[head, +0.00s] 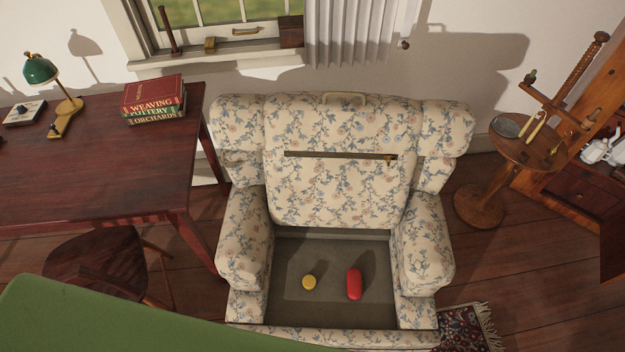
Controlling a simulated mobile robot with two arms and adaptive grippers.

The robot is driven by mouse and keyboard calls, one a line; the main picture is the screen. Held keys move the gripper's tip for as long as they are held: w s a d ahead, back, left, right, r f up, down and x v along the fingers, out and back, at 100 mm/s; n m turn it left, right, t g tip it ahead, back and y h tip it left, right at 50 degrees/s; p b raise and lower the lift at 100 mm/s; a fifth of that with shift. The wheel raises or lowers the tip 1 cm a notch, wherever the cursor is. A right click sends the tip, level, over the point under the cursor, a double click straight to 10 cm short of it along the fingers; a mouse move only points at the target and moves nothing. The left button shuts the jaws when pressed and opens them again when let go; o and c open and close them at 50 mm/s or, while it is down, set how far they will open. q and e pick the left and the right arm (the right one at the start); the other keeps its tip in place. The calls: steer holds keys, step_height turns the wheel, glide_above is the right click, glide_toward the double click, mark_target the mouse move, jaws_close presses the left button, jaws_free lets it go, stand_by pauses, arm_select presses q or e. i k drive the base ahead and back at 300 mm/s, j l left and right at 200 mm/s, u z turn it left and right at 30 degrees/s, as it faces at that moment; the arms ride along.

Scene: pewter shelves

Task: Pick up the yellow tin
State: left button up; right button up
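A small round yellow tin (309,282) lies on the dark floor of the open seat compartment (330,312) of a floral armchair (335,165). A red oblong case (354,284) lies just to its right, apart from it. The tin rests near the middle of the compartment, with a shadow beside it. Neither of my grippers shows in the head view.
The armrests (245,240) and front rim flank the compartment. A desk (100,170) with stacked books (154,99) and a green lamp (40,70) stands left, with a chair (100,265) before it. A round side table (520,145) stands right. A green surface (120,325) fills the lower left.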

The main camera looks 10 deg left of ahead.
mark_target(310, 280)
steer(key=k+j, duration=0.15)
steer(key=k, duration=0.3)
steer(key=k+j+u, duration=0.1)
steer(key=k, duration=0.4)
steer(key=i+l, duration=0.35)
steer(key=i+l+z, duration=0.05)
steer(key=i, duration=0.05)
